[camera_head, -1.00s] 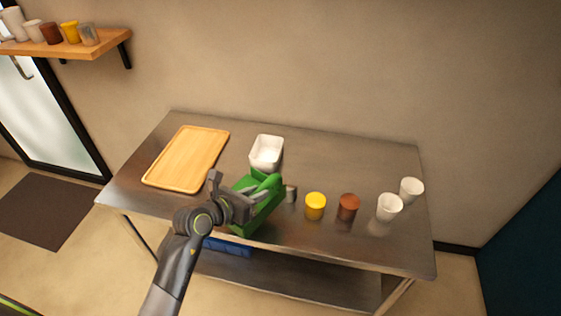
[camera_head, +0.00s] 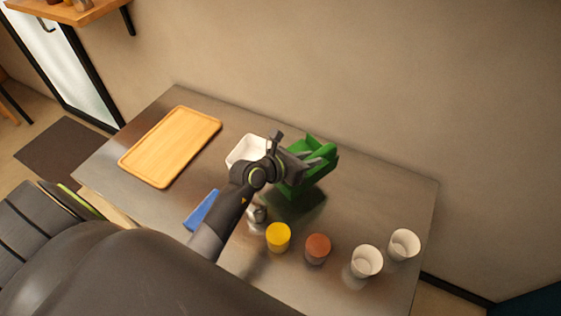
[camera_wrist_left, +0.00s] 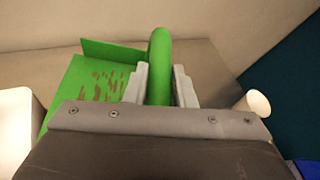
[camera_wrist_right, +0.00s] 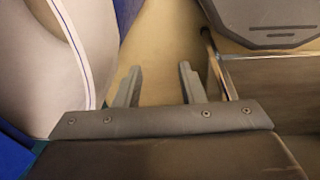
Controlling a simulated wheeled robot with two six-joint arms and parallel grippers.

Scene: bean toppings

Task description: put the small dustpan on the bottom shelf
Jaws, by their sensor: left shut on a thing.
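My left gripper (camera_head: 287,165) is shut on the handle of the green dustpan (camera_head: 316,165). It holds the dustpan above the back middle of the metal table, right of the white tub. In the left wrist view the green handle stands between the fingers (camera_wrist_left: 158,88), and the pan (camera_wrist_left: 85,95) at left has brown marks or bits on it. My right gripper (camera_wrist_right: 157,88) is open and empty in the right wrist view, above the floor; the head view does not show it. The bottom shelf is hidden in the head view now.
The metal table (camera_head: 350,195) bears a wooden tray (camera_head: 172,146), white tub (camera_head: 243,150), yellow-topped jar (camera_head: 278,237), brown-topped jar (camera_head: 317,249) and two white cups (camera_head: 367,261) (camera_head: 404,244). A flat blue thing (camera_head: 202,208) is beside my left arm; its support is unclear.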

